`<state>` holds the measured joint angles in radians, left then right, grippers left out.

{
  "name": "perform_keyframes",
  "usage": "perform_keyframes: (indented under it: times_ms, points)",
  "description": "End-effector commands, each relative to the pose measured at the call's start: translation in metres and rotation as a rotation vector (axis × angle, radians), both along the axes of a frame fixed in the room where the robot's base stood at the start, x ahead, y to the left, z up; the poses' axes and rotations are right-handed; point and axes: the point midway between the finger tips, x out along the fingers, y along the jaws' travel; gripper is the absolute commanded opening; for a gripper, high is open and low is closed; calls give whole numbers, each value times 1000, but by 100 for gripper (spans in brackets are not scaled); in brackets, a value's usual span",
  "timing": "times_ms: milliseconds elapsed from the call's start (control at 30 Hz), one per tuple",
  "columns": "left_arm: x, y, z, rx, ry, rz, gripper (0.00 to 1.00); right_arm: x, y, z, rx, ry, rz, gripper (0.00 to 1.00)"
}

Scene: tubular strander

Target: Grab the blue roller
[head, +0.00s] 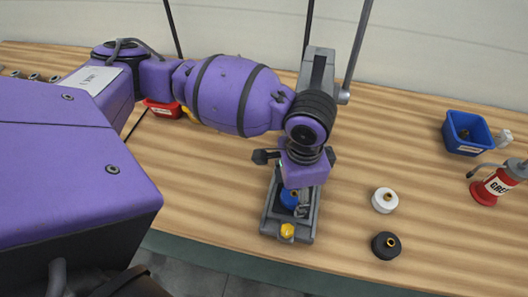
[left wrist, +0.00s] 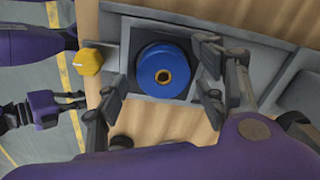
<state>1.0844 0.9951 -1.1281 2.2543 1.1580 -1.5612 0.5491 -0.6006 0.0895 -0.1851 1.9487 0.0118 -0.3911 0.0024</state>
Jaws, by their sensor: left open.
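The blue roller (head: 288,199) sits in a grey holder (head: 271,222) on the wooden table, partly hidden behind my left gripper in the head view. In the left wrist view the blue roller (left wrist: 163,72) shows as a blue disc with a brass ring and dark hole at its centre. My left gripper (head: 303,207) is above the holder. In the left wrist view its fingers (left wrist: 158,95) are spread wide, one on each side of the roller, and nothing is between them but the view of the roller. My right gripper is not in the head view.
A yellow knob (head: 287,231) is at the holder's front end. A white roller (head: 384,200) and a black roller (head: 386,245) stand to the right. Farther right are a blue bin (head: 466,133) and a red grease can (head: 497,184). A red bin (head: 163,109) is behind my arm.

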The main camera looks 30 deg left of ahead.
Motion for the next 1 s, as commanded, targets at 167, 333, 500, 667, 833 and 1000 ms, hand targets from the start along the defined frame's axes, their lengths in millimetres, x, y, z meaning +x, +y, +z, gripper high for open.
perform_keyframes:
  times_ms: [167, 333, 500, 667, 833, 1000]
  points:
    - [0, 0, -8, -1, -1, -1, 64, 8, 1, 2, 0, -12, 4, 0]
    - [0, 0, -7, -1, -2, -1, 61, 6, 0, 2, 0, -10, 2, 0]
    - [1, 0, -7, 0, -3, -1, 39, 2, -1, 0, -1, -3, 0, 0]
    - [1, 0, -7, 0, -3, -1, 18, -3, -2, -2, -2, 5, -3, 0]
    - [1, -1, -6, -1, -3, -2, 0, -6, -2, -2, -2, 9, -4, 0]
    - [1, -1, -6, -2, -5, -2, 0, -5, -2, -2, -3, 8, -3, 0]
